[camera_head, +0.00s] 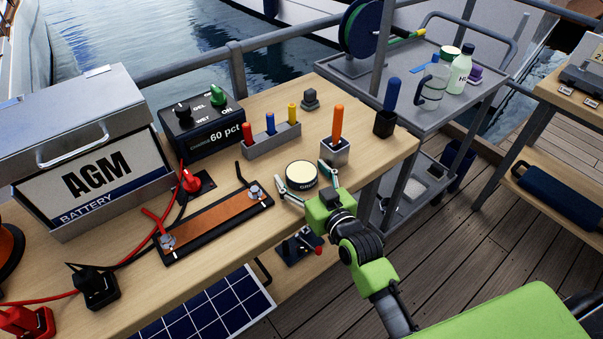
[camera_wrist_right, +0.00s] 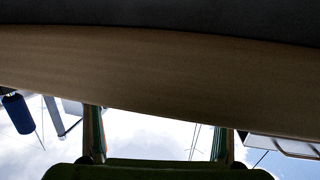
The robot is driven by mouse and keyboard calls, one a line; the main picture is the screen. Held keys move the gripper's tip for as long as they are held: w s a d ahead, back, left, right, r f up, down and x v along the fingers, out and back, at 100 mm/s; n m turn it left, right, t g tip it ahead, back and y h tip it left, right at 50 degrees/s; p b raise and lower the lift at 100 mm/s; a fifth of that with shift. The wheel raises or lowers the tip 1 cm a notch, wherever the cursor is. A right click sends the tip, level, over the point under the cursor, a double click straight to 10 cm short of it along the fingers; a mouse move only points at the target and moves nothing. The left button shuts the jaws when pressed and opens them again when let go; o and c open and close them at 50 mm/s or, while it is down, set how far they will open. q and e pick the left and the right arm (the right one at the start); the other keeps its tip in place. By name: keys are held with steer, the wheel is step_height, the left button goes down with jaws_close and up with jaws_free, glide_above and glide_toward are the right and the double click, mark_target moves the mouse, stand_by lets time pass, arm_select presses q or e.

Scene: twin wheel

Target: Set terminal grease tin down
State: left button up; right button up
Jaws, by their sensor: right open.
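The grease tin (camera_head: 301,174) is a short dark round tin with a cream lid and lettering on its side. It appears to stand upright on the wooden bench (camera_head: 243,227) near the front edge. My right gripper (camera_head: 304,179) is open, with one finger on each side of the tin; I cannot tell whether either touches it. In the right wrist view my two fingers (camera_wrist_right: 158,135) are spread apart below a brown surface, with a dark band above it that I cannot identify. My left gripper is not in view.
An orange-handled tool in a small holder (camera_head: 335,150) stands just behind the tin. A copper bar on a black base (camera_head: 215,222) lies to its left. A rack of coloured pegs (camera_head: 271,139) is behind. A grey cart (camera_head: 403,66) stands beyond the bench's right end.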

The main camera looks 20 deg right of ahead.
steer(key=shift+w, duration=0.2)
steer(key=shift+s, duration=0.1)
steer(key=c, duration=1.6)
steer(key=shift+r, duration=0.15)
